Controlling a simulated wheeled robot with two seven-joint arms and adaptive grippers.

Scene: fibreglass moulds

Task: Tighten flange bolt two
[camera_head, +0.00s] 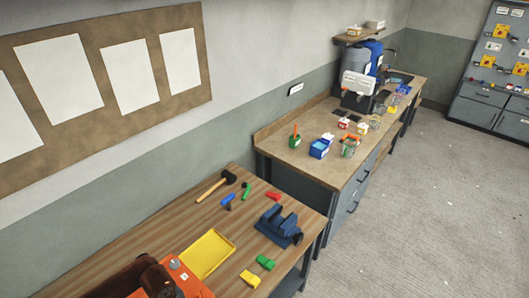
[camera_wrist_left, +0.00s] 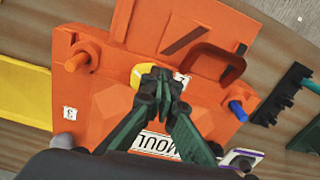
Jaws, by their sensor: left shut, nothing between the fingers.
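The orange mould (camera_wrist_left: 110,85) fills the middle of the left wrist view; its corner shows at the bottom of the head view (camera_head: 190,282). An orange bolt (camera_wrist_left: 76,62) stands at its left edge and a blue bolt (camera_wrist_left: 237,110) at its right edge. A tag with a 3 (camera_wrist_left: 69,113) sits below the orange bolt. My left gripper (camera_wrist_left: 162,78) is shut and empty over the mould's middle. It partly covers a yellow round part (camera_wrist_left: 138,73) and a white tag (camera_wrist_left: 182,78). Which bolt is number two, I cannot tell. My right gripper is out of view.
A yellow tray (camera_head: 207,254), a blue vise (camera_head: 279,227) and a hammer (camera_head: 216,185) are on the bench. A dark toothed piece (camera_wrist_left: 284,92) and a white-and-purple device (camera_wrist_left: 240,158) are at right in the wrist view.

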